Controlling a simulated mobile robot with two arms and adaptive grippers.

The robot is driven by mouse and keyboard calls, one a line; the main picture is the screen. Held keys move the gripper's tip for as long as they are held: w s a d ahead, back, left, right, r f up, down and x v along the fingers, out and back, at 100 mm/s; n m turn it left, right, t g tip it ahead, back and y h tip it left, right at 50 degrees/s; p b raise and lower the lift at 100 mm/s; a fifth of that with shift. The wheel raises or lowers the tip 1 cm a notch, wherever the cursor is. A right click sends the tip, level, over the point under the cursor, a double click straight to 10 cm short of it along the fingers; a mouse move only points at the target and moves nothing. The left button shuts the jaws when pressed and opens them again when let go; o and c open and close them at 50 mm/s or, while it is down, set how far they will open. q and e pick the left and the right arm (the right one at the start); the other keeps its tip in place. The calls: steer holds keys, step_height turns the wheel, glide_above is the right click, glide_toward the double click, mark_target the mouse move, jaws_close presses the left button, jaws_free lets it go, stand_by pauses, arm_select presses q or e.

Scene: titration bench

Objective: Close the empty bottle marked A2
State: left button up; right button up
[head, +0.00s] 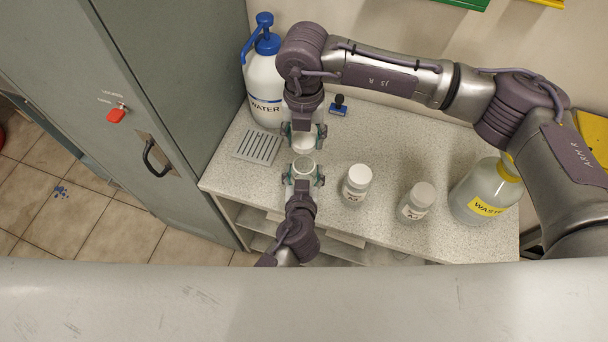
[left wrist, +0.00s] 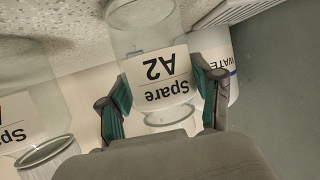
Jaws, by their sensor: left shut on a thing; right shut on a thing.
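The clear bottle marked "Spare A2" (left wrist: 158,72) shows in the left wrist view with its label upside down. My left gripper (head: 303,178) is shut around it. In the head view its round open mouth (head: 304,163) faces up, with no cap on it. My right gripper (head: 303,132) is shut on a white cap (head: 303,144), which shows just beyond the bottle mouth, apart from it in the picture. The height of the cap over the mouth is hard to tell.
A yellow-labelled waste bottle (head: 486,192) is farther right.

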glide_above(304, 158)
steer(key=s, duration=0.3)
steer(key=shift+w+f, duration=0.15)
steer(key=shift+f, duration=1.1)
steer(key=shift+w+f, duration=0.1)
steer(key=shift+f, duration=1.15)
steer(key=shift+f, duration=0.85)
steer(key=shift+f, duration=0.6)
